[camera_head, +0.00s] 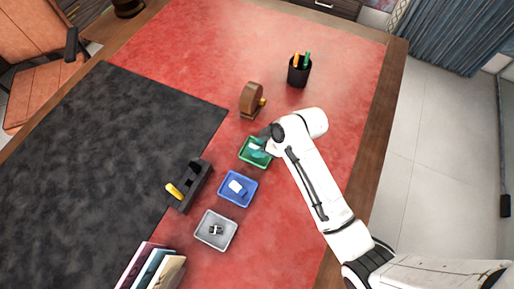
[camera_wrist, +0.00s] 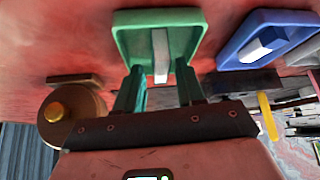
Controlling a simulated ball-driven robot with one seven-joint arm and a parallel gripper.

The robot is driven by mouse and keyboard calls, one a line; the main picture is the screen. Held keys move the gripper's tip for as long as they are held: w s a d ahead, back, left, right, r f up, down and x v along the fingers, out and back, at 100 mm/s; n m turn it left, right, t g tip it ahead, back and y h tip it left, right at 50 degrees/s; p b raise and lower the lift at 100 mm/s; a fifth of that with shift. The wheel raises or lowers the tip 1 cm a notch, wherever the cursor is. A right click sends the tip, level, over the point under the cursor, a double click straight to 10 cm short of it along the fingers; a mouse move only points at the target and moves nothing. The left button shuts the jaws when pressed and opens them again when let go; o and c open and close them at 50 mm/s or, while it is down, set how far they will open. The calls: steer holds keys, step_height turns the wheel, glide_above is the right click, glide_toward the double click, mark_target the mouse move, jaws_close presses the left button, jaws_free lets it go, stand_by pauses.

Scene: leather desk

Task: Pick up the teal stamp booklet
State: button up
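A green tray (camera_head: 247,161) lies on the red leather and shows in the wrist view (camera_wrist: 125,28). In the head view, a teal piece with a pale part (camera_head: 260,155), which looks like the teal stamp booklet, lies in it, partly hidden by my gripper. In the wrist view, a pale upright strip (camera_wrist: 160,50) shows there; the booklet's full outline is unclear. My gripper (camera_wrist: 160,80) is over the tray's near edge. Its two dark fingers, with teal along their inner sides, stand apart on either side of the strip. I see no contact with it.
A blue tray (camera_head: 223,192) with a white and blue item and a grey tray (camera_head: 203,240) stand in a row with the green one. A brown wooden round object (camera_head: 251,97), a black pen cup (camera_head: 298,74) and a dark holder (camera_head: 190,187) stand nearby.

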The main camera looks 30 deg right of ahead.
steer(key=shift+x, duration=1.2)
steer(key=shift+c, duration=0.3)
jaws_close()
